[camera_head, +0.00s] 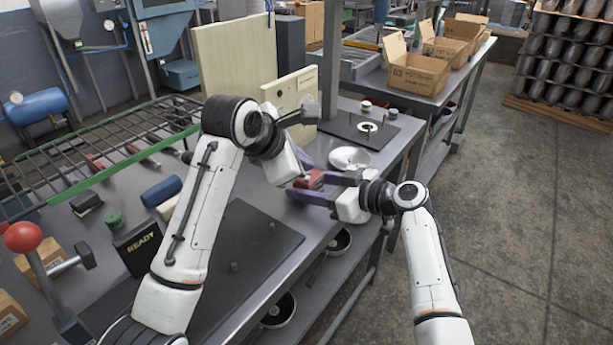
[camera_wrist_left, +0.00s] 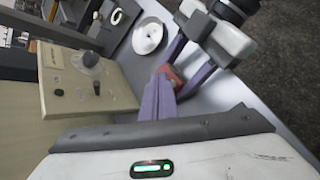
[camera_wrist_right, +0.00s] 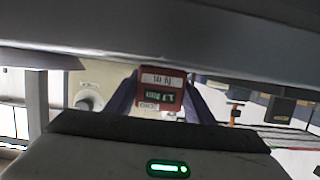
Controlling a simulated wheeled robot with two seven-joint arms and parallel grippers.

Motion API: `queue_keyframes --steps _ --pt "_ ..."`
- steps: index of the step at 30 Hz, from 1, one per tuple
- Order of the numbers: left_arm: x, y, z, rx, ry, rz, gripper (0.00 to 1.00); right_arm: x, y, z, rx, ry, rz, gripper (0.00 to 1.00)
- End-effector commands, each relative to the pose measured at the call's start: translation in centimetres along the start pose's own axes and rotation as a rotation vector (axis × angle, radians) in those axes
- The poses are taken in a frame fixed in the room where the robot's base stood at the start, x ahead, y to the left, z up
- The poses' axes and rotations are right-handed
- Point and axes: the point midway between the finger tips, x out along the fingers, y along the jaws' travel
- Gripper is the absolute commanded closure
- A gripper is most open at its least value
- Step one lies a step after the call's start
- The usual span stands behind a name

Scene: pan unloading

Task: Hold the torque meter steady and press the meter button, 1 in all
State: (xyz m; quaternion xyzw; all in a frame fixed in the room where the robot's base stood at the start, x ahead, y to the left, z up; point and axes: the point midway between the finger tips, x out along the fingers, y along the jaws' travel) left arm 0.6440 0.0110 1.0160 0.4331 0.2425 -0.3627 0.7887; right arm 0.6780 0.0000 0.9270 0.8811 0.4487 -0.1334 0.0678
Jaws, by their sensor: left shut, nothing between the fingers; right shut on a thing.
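The torque meter (camera_head: 313,179) is a small red block with a pale label and a dark display in the right wrist view (camera_wrist_right: 162,92). My right gripper (camera_head: 308,184) is shut on it, with one purple finger on each side, above the bench. My left gripper (camera_head: 304,160) is shut and empty. In the left wrist view its closed purple fingers (camera_wrist_left: 160,88) end right by the red meter (camera_wrist_left: 170,75); I cannot tell whether they touch it. The meter button is not clearly visible, and the display reading is too small to be sure of.
A beige panel box with a knob (camera_head: 291,92) stands behind my left gripper. A white dish (camera_head: 350,157) lies close behind the meter on the bench. A dark mat (camera_head: 250,240), a READY box (camera_head: 138,245) and a red-knobbed lever (camera_head: 24,237) are at left.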

Motion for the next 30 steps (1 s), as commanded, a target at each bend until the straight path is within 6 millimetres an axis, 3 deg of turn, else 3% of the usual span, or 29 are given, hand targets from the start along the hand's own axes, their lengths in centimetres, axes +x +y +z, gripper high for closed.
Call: queue_keyframes --steps 30 --pt "0.79 -0.57 -0.56 -0.001 0.0 0.0 1.0 0.0 -0.01 0.03 0.0 0.0 0.0 0.81"
